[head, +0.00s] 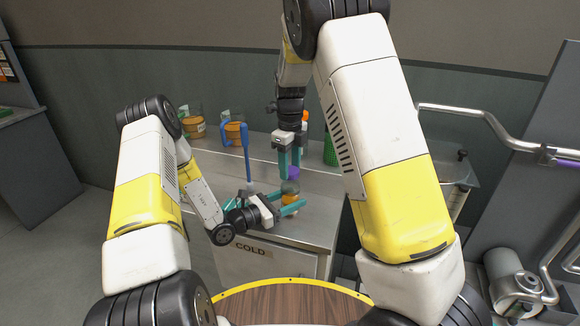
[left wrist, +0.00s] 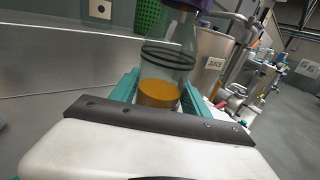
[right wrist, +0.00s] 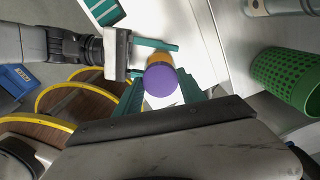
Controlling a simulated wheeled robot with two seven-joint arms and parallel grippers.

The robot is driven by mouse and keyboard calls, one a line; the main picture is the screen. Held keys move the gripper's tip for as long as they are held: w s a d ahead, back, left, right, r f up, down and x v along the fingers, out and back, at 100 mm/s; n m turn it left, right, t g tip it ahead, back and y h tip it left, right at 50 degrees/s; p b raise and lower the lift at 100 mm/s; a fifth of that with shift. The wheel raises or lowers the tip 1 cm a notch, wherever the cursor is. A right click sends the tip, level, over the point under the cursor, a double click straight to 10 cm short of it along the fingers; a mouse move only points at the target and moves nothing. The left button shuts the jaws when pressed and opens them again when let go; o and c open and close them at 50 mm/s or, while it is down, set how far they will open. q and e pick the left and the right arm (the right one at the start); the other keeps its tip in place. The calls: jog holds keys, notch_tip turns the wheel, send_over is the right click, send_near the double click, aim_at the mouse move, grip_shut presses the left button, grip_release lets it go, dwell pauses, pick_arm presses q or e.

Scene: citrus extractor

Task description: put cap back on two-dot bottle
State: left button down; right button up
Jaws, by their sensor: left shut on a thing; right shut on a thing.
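A clear glass bottle (head: 290,188) with orange liquid in its bottom stands upright between the teal fingers of my left gripper (head: 291,205), which is shut on it. In the left wrist view the bottle (left wrist: 169,58) shows dark rings around its glass; no dots can be made out. My right gripper (head: 289,163), pointing down from above, is shut on a purple cap (head: 292,173). The cap (right wrist: 160,79) is over the bottle's top in the right wrist view. In the left wrist view the cap's lower edge (left wrist: 188,4) is at the bottle's mouth; whether it is seated cannot be told.
The steel counter (head: 323,187) has a COLD front. A blue upright tool (head: 246,155) is left of the bottle. Containers with orange contents (head: 194,128) stand behind. A green perforated basket (right wrist: 288,77) is to the right. A round wooden table (head: 290,305) is in front.

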jog(key=m, duration=0.5)
jog(key=shift+m, duration=0.3)
jog(key=m, duration=0.3)
jog(key=shift+f, duration=0.1)
jog(key=m, duration=0.2)
jog(key=f+m, duration=0.1)
jog(key=shift+s+d, duration=0.25)
jog(key=shift+d, duration=0.05)
jog(key=shift+m, duration=0.7)
jog(key=shift+w+a+r+m, duration=0.1)
jog(key=shift+w+r+m, duration=0.05)
jog(key=shift+r+m, duration=0.3)
jog(key=shift+w+r, duration=0.1)
jog(key=shift+w, duration=0.05)
pick_arm(q)
jog(key=shift+f, duration=0.1)
pick_arm(e)
jog(key=o, duration=1.3)
jog(key=shift+a, duration=0.1)
